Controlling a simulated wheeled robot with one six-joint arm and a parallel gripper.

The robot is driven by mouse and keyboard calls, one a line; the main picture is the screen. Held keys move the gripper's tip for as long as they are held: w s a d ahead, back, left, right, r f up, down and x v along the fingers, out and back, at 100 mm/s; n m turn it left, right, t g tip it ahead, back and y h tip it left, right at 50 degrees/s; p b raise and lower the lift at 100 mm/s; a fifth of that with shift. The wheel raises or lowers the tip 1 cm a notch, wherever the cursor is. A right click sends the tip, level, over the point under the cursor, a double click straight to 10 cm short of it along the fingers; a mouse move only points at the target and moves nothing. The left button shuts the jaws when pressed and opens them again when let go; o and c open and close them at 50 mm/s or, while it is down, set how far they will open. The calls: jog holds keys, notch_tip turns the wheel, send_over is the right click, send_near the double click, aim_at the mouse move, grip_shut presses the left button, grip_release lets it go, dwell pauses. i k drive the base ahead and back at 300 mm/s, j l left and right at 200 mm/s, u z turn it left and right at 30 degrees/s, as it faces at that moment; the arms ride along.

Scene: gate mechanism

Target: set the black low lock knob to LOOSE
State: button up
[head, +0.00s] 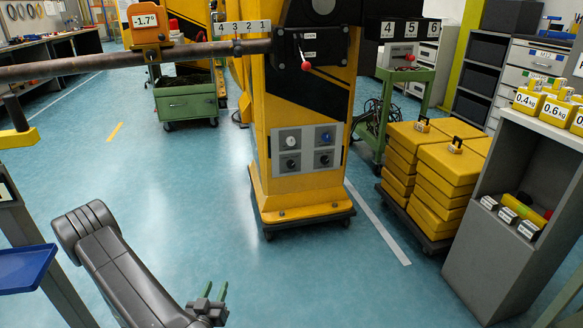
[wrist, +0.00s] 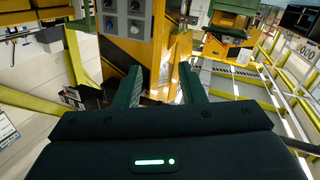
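The control panel (head: 307,149) is a grey plate on the front of the yellow column, with knobs in two rows. The upper row has a white knob (head: 291,141) and a blue knob (head: 326,137). The lower row has two black knobs, left (head: 291,164) and right (head: 324,159); their labels are too small to read, so I cannot tell which is the low lock or its setting. The panel also shows at the top of the wrist view (wrist: 122,16), partly cut off. My gripper (head: 214,291) is open and empty, low in front of the column, apart from the panel; its green fingers (wrist: 160,78) are spread.
A thick bar (head: 140,62) crosses the upper left, and a red-tipped lever (head: 305,64) sits above the panel. Yellow weights (head: 448,172) on a dolly and a grey cabinet (head: 490,215) stand right. The blue floor (head: 190,190) before the column is clear.

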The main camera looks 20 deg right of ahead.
aim_at(290, 163)
jog(key=i+l, duration=0.2)
jog(key=l, duration=0.15)
jog(key=i+l+u, duration=0.15)
jog(key=i+l, duration=0.25)
jog(key=l, duration=0.3)
jog(key=i+l+u, duration=0.15)
jog(key=l, duration=0.2)
jog(key=i+l, duration=0.25)
jog(key=i+l+u, duration=0.1)
jog(key=l, duration=0.4)
jog(key=i+l+u, duration=0.1)
jog(key=i+l, duration=0.15)
jog(key=l, duration=0.15)
jog(key=i+l, duration=0.15)
jog(key=l, duration=0.25)
jog(key=u, duration=0.05)
